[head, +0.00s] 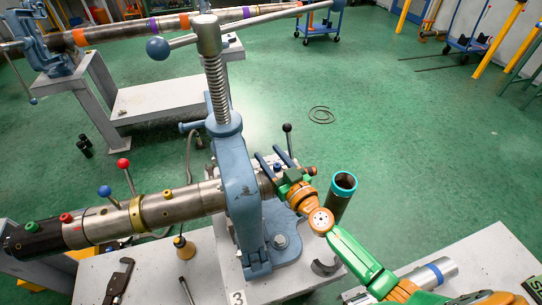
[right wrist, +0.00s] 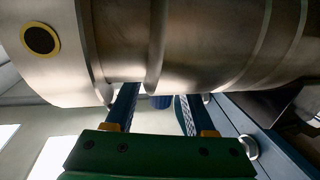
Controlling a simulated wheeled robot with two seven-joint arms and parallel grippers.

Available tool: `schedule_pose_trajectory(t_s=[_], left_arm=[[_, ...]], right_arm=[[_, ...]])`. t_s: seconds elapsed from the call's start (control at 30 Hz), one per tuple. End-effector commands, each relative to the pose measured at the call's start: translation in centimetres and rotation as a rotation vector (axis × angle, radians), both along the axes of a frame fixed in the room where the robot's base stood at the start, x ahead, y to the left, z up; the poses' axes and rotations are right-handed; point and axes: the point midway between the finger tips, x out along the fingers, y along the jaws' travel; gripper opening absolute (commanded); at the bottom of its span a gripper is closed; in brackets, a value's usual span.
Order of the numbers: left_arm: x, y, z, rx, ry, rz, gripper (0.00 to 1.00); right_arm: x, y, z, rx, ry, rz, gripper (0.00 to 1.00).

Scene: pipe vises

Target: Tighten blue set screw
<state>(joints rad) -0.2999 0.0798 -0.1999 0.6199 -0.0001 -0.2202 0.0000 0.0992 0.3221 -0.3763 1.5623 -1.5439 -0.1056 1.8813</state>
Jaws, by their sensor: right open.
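My right gripper (head: 269,160) is open at the right end of the near pipe (head: 190,203), just past the blue vise (head: 240,190). A small blue screw head (head: 278,167) shows between its two dark fingers. In the right wrist view the fingers (right wrist: 153,105) point at the underside of the metal pipe (right wrist: 200,45). My left gripper is not in view.
A red set screw (head: 66,218) and a green one (head: 31,226) sit on the pipe's left part. A red-ball lever (head: 123,163) and a blue-ball lever (head: 104,191) stand behind it. A dark tube with a teal rim (head: 344,181) stands close to my right gripper.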

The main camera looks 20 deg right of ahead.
Motion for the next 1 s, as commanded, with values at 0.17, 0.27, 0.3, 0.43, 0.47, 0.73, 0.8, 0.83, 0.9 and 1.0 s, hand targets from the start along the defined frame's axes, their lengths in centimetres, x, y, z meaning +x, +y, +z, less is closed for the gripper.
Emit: schedule_pose_trajectory(t_s=[0.17,0.27,0.3,0.43,0.47,0.73,0.8,0.83,0.9,1.0], left_arm=[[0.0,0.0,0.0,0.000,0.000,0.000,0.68],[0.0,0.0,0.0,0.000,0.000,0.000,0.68],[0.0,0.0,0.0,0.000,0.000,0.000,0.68],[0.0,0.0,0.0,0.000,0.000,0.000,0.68],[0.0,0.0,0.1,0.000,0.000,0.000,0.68],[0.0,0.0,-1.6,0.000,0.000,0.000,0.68],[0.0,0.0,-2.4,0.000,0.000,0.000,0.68],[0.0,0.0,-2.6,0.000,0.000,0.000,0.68],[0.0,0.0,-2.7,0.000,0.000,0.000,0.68],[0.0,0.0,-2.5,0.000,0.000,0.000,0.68]], right_arm=[[0.0,0.0,0.0,0.000,0.000,0.000,0.25],[0.0,0.0,0.0,0.000,0.000,0.000,0.00],[0.0,0.0,0.0,0.000,0.000,0.000,0.00],[0.0,0.0,0.0,0.001,-0.001,-0.004,0.00],[0.0,0.0,0.1,0.003,-0.001,-0.013,0.00],[0.1,-0.8,-0.5,0.013,-0.005,-0.306,0.00],[0.1,-1.0,-0.5,0.011,-0.005,-0.364,0.00],[0.1,-1.1,-0.4,0.009,-0.005,-0.382,0.00],[0.0,-1.2,-0.2,0.005,-0.002,-0.408,0.00],[0.0,-1.3,0.0,0.000,0.000,-0.416,0.00]])
